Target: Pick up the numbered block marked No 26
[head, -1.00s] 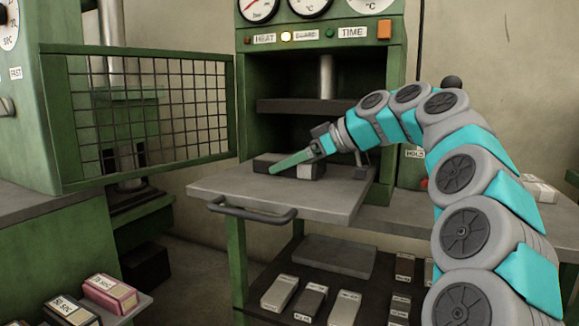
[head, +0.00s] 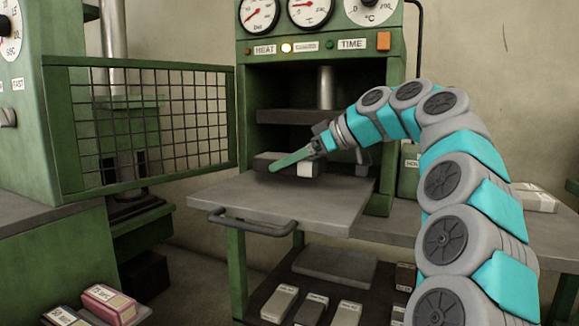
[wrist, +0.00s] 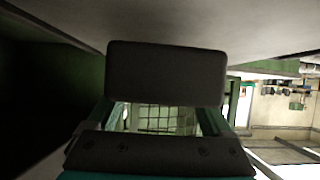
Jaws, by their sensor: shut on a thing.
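In the wrist view the dark block (wrist: 165,73) spans the jaws, with a plain face showing.
The green press (head: 320,60) stands behind the tray, with a mesh guard (head: 140,125) open on the left. A handle (head: 250,221) juts from the tray's front. Several labelled blocks lie on the shelf below (head: 260,318). A pink block (head: 108,303) lies at lower left.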

